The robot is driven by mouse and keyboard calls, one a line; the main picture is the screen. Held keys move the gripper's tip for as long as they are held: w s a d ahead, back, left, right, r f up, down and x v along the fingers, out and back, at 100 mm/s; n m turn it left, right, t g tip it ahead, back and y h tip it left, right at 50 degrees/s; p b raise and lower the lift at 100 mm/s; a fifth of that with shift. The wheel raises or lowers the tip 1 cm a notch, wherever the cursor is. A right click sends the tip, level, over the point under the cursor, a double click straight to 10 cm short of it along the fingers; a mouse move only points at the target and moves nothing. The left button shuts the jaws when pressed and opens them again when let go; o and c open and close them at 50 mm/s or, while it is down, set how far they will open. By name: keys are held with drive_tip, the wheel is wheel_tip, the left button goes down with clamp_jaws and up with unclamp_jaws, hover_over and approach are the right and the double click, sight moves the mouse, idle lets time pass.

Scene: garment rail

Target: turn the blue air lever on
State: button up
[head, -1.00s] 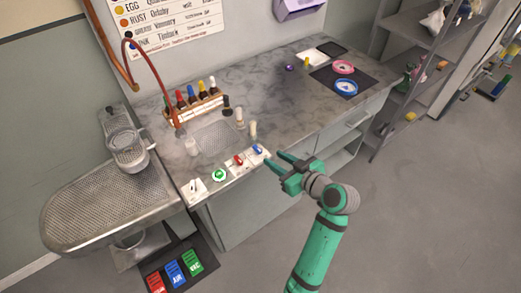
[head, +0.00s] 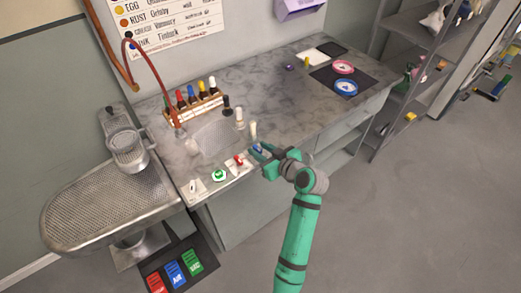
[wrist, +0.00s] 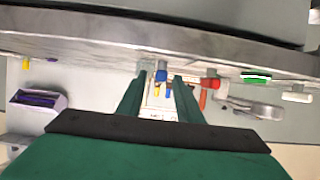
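The blue air lever (head: 258,147) is on a small white plate at the front edge of the grey worktop (head: 290,90), partly hidden by my gripper in the head view. In the wrist view the blue lever (wrist: 160,76) shows between the two green fingertips, nearer the left one. My gripper (head: 262,152) is open, with its fingertips at the lever; it also shows in the wrist view (wrist: 162,79). I cannot tell whether a finger touches the lever.
A red lever (head: 239,160) is close beside the blue one, then a green button (head: 219,174) and a white switch (head: 193,187). A pale upright bottle (head: 253,131) stands just behind the blue lever.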

clamp_jaws()
